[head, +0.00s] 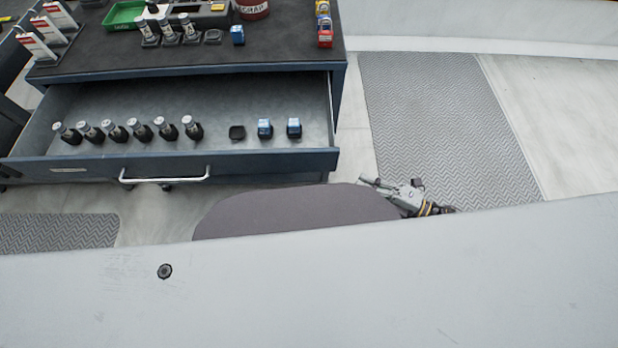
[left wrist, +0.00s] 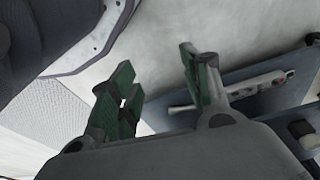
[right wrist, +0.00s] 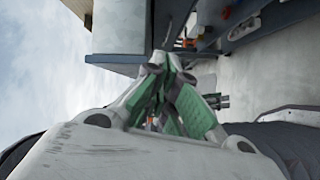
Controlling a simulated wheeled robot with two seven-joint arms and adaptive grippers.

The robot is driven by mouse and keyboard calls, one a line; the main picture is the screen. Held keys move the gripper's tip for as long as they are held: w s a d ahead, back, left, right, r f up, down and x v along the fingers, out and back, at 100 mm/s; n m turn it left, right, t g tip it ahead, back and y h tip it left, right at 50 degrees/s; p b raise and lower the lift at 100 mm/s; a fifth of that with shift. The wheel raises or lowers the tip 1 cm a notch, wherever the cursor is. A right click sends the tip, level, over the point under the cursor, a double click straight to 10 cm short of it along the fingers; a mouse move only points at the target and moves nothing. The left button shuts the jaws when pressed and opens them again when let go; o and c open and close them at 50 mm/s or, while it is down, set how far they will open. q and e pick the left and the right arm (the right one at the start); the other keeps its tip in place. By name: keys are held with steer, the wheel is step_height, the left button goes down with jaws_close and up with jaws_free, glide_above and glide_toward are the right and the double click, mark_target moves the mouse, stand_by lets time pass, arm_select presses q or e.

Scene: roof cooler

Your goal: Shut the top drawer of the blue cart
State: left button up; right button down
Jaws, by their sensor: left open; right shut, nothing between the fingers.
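The blue cart (head: 200,64) stands at the upper left of the head view. Its top drawer (head: 262,165) is pulled out toward me, with its inside showing. A pale bar handle (head: 165,180) is on the drawer front. My right gripper (head: 370,182) is shut and empty, to the right of the drawer and apart from it in the head view. Its fingertips meet in the right wrist view (right wrist: 162,62), near a blue panel edge (right wrist: 112,66). My left gripper (left wrist: 155,62) is open and empty in the left wrist view, with a blue panel and a pale bar (left wrist: 262,82) beyond its right finger.
Several dark-based bottles (head: 130,131), a black piece (head: 237,132) and two blue pieces (head: 279,128) lie in the drawer. A green tray (head: 124,15), a red can (head: 252,8) and other items stand on the cart top. A grey mat (head: 445,120) lies on open floor at right.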

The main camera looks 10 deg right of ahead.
arm_select(q)
steer(key=r, duration=0.1)
steer(key=r+b, duration=0.1)
steer(key=r, duration=0.1)
steer(key=r+b, duration=0.1)
steer(key=shift+w+d+r, duration=0.25)
steer(key=shift+d+r, duration=0.05)
steer(key=shift+d, duration=0.1)
arm_select(e)
steer(key=s+a+r+n+g+y, duration=0.3)
steer(key=s+a+r+n+g, duration=0.1)
steer(key=s+a+r+n, duration=0.1)
steer(key=shift+s+a+r+n+g, duration=0.4)
steer(key=shift+s+r+n, duration=0.25)
steer(key=shift+s+n, duration=0.05)
steer(key=shift+w+a, duration=0.1)
steer(key=shift+a, duration=0.05)
arm_select(q)
steer(key=r, duration=0.1)
steer(key=r+b, duration=0.1)
steer(key=w+b, duration=0.1)
steer(key=shift+d+r+t, duration=0.3)
steer(key=shift+r, duration=0.1)
arm_select(e)
steer(key=w+a, duration=0.7)
steer(key=a, duration=0.2)
